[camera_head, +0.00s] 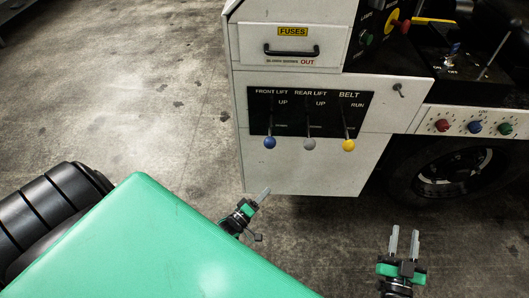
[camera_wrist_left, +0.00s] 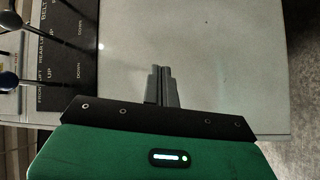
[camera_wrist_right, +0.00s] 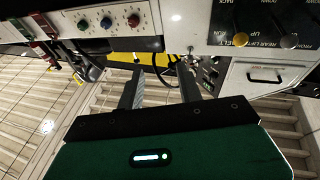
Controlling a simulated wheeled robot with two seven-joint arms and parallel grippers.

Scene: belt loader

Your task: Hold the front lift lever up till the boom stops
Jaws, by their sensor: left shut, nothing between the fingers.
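The front lift lever (camera_head: 269,142) has a blue knob and hangs at the left of a black panel on the white loader body. Its blue knob also shows at the left edge of the left wrist view (camera_wrist_left: 8,83). My left gripper (camera_head: 264,193) is below the panel, apart from the lever. Its fingers are closed together with nothing between them, in front of plain white panel in the left wrist view (camera_wrist_left: 161,72). My right gripper (camera_head: 404,241) is open and empty, lower right, away from the levers. The boom is not recognisable in these views.
The rear lift lever (camera_head: 309,144) with a grey knob and the belt lever (camera_head: 348,145) with a yellow knob hang beside it. A fuse drawer (camera_head: 292,47) with a handle is above. A wheel (camera_head: 453,172) is at right. The concrete floor (camera_head: 150,100) at left is clear.

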